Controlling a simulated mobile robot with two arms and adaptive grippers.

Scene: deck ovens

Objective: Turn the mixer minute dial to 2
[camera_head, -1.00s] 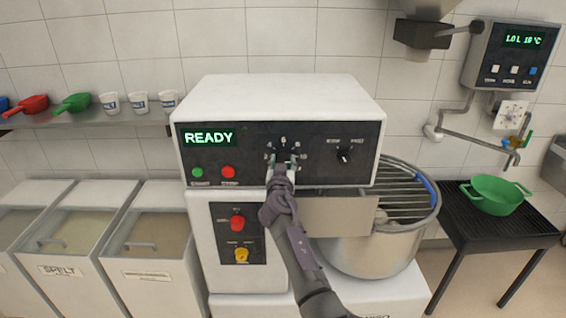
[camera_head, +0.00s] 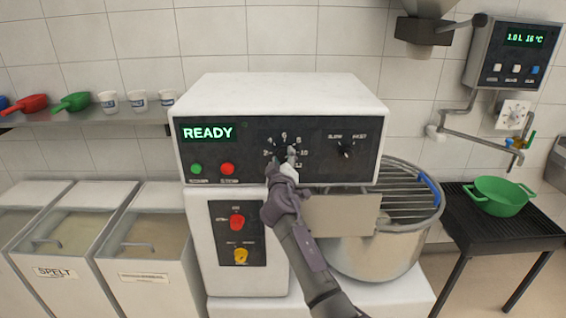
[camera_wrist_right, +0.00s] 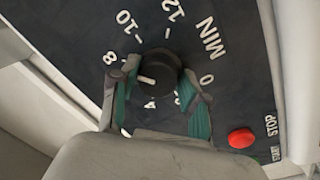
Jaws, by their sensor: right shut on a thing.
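The mixer minute dial (camera_wrist_right: 158,75) is a round black knob on the dark control panel (camera_head: 255,172). Numbers ring it, with MIN printed beside them. In the wrist view, its white pointer line faces left, toward the side with the 8; the 6 and 2 are not readable there. My right gripper (camera_wrist_right: 158,92) is shut on the dial, a green-padded finger on either side. In the head view, my right gripper (camera_head: 284,158) reaches up from below and covers most of the dial. My left gripper is not in view.
The mixer display (camera_head: 208,133) reads READY. Green (camera_head: 196,169) and red (camera_head: 228,169) buttons sit left of the dial, and another black knob (camera_head: 346,150) to its right. The steel bowl with its wire guard (camera_head: 405,200) stands right of my arm.

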